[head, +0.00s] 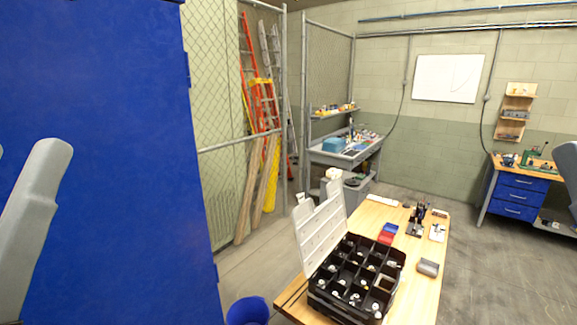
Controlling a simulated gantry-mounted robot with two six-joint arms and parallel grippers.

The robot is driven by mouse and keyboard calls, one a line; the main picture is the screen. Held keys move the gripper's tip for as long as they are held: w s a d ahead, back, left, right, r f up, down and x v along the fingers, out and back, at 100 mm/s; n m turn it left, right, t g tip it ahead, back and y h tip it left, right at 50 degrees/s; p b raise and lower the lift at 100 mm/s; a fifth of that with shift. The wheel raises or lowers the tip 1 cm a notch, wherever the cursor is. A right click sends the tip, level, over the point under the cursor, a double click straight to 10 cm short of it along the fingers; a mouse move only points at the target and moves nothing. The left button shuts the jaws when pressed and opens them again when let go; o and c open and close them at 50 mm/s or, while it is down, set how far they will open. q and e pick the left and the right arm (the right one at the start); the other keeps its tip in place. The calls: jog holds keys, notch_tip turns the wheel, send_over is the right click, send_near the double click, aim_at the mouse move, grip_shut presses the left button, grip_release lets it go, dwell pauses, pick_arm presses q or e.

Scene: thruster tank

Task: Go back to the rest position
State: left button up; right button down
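Neither of my grippers shows in the head view. A grey link of my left arm stands at the left edge, in front of a blue cabinet. A small grey part, probably of my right arm, shows at the right edge. A wooden workbench (424,296) stands at the lower middle right. On it is a black compartment box (345,306) with its pale lid (322,232) open and raised. Small parts lie in several compartments.
The blue cabinet (110,110) fills the left. A blue bin (248,311) stands on the floor beside the bench. The bench also holds a grey tray (428,267), a red bin (386,238) and a dark device (417,222). Floor is clear at the right.

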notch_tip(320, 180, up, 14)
jog(key=p, duration=1.1)
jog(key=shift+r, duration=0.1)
